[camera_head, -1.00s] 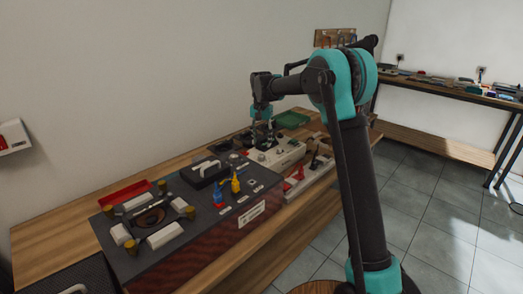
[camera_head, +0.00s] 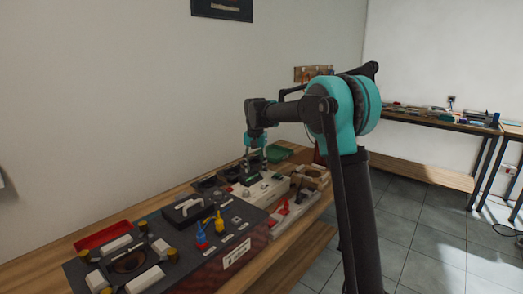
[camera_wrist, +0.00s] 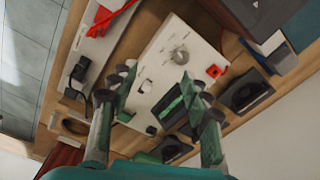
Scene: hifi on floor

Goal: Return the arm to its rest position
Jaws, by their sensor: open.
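My arm reaches over the wooden bench (camera_head: 165,205), bent at a teal joint. My gripper (camera_head: 256,168) points down above a white box (camera_head: 268,189) with a knob. In the wrist view my gripper (camera_wrist: 157,88) is open, its two fingers apart with nothing held between them. The white box (camera_wrist: 158,62) shows beyond and between the fingers. From these views I cannot tell the exact gap between the fingertips and the box.
A dark panel (camera_head: 165,268) carries a black case (camera_head: 187,210), a yellow bottle (camera_head: 220,224) and a blue-and-red one (camera_head: 201,238). A red tray (camera_head: 100,236) and a green tray (camera_head: 279,151) are on the bench. Another bench (camera_head: 420,168) stands behind; the tiled floor between is clear.

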